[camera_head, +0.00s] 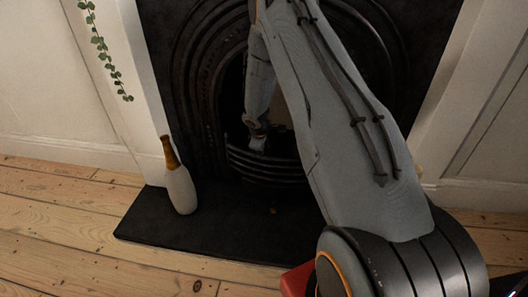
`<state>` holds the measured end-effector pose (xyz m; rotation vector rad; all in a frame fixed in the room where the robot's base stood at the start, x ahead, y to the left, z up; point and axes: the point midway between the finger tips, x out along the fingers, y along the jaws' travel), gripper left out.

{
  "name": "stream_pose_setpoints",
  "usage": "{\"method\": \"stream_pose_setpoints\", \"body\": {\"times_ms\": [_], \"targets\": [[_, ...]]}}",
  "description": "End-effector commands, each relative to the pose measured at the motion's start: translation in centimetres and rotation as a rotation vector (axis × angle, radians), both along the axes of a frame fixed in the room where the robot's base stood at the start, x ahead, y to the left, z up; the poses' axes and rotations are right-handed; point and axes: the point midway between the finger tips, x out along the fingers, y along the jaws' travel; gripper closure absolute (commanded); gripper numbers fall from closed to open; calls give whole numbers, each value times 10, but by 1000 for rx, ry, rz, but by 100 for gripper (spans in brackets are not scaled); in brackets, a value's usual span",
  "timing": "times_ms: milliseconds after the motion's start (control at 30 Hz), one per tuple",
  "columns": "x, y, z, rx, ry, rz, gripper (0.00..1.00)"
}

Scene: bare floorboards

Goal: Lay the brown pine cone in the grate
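The black grate (262,172) stands low in the arched fireplace opening, its curved bars facing me. My gripper (257,144) points down at the grate's upper front bars, slightly left of its middle. It is small and dark in this view, so I cannot tell whether its fingers are open or shut, or hold anything. A tiny brown spot (273,211) lies on the dark hearth in front of the grate. It is too small to tell whether it is the pine cone. I make out no clear pine cone elsewhere. My arm hides the right part of the grate.
A pale bottle with a brown neck (180,178) stands on the left of the dark hearth slab (215,222). A leafy sprig (103,55) hangs at the upper left. White surround pillars flank the fireplace. Bare floorboards (60,225) at the left are clear.

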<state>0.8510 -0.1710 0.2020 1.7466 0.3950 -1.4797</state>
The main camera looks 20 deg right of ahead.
Motion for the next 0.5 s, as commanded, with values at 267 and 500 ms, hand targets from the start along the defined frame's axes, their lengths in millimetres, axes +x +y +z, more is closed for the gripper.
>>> {"method": "stream_pose_setpoints", "body": {"times_ms": [267, 500], "targets": [[0, 0, -2, 0, 0, 0, 37], [-1, 0, -3, 0, 2, 1, 37]]}}
